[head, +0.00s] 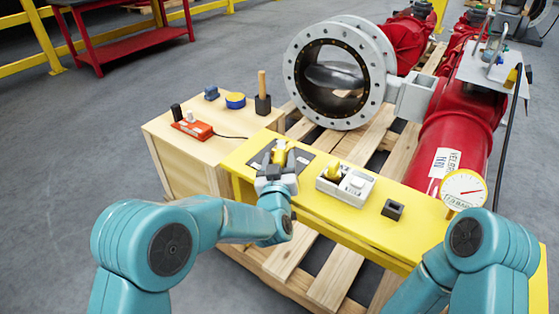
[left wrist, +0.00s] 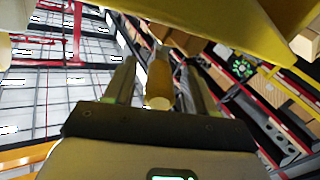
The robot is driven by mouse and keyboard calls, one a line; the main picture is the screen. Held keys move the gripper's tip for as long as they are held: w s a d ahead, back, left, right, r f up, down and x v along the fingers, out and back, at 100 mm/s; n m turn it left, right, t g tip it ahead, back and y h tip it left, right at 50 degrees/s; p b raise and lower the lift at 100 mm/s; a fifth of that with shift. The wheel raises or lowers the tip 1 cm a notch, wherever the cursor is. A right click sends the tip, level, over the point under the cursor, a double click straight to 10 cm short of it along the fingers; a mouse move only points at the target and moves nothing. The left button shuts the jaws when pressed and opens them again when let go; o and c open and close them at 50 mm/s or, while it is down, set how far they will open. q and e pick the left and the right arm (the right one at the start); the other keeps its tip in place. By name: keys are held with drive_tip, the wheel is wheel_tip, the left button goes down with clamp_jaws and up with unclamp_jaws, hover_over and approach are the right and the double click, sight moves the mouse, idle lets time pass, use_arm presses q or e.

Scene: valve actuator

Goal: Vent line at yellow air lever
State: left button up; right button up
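A yellow lever (head: 280,151) stands over a dark plate (head: 302,160) at the left end of the yellow bench. My left gripper (head: 278,164) is at this lever. In the left wrist view, a yellow cylinder with a pale end (left wrist: 160,82) sits between the two fingers of the left gripper (left wrist: 158,78). Gaps show on both sides of it, so the gripper looks open around it. The lever's base is partly hidden by the gripper. My right arm shows at the lower right in the head view, but its gripper is out of view.
A pale box with a yellow knob (head: 345,186) and a small black block (head: 393,210) sit on the yellow bench (head: 240,160). A round gauge (head: 463,191) is at the right. A wooden box (head: 185,155) holds small tools. A large flanged valve (head: 335,75) stands behind.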

use_arm(q)
drive_tip(key=s+a+p, duration=0.1)
drive_tip(key=s+p, duration=0.1)
drive_tip(key=s, duration=1.4)
drive_tip(key=shift+s+a, duration=0.15)
drive_tip(key=shift+a, duration=0.05)
